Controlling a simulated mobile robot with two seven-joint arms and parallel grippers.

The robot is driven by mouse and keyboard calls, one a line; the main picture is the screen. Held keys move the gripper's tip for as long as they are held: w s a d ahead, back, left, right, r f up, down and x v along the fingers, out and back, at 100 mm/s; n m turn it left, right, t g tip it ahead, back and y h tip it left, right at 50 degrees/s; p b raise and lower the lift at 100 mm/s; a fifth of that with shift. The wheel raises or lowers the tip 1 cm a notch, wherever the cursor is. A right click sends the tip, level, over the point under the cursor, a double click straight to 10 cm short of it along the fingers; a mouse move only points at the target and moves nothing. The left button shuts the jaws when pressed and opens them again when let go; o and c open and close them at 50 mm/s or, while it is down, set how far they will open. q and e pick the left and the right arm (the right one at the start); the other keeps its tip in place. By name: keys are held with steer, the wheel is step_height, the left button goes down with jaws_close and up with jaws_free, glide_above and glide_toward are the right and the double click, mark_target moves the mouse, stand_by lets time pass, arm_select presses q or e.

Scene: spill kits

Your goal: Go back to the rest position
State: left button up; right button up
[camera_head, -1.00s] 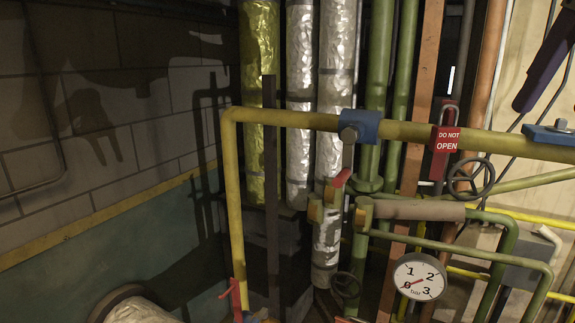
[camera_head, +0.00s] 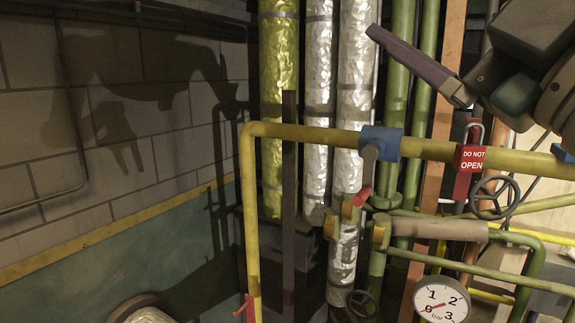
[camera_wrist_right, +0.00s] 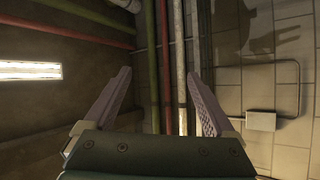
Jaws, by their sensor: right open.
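My right gripper (camera_head: 378,38) reaches into the head view from the upper right, in front of the green and silver pipes. One long purple-grey finger shows clearly there, with the dark wrist behind it. In the right wrist view its two fingers (camera_wrist_right: 160,78) stand wide apart with nothing between them; pipes and a wall show beyond. My left gripper is not in view.
A pressure gauge (camera_head: 442,300) sits lower right. A block wall (camera_head: 130,130) stands left.

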steer(key=s+d+f+m+g+h, duration=0.25)
steer(key=d+f+m+h, duration=0.35)
steer(key=f, duration=0.4)
steer(key=s+d+f+m+g+h, duration=0.1)
steer(key=d+f+m+g+h, duration=0.25)
steer(key=f+m+h, duration=0.4)
steer(key=s+a+f+m+g+y, duration=0.2)
steer(key=s+f+g+y, duration=0.1)
steer(key=s+f+g, duration=0.8)
steer(key=s+f, duration=0.5)
steer(key=s, duration=0.4)
steer(key=shift+a+f+g, duration=0.2)
steer(key=shift+f+g, duration=0.1)
steer(key=shift+f, duration=0.1)
steer(key=shift+s+m, duration=0.1)
steer(key=shift+m, duration=0.15)
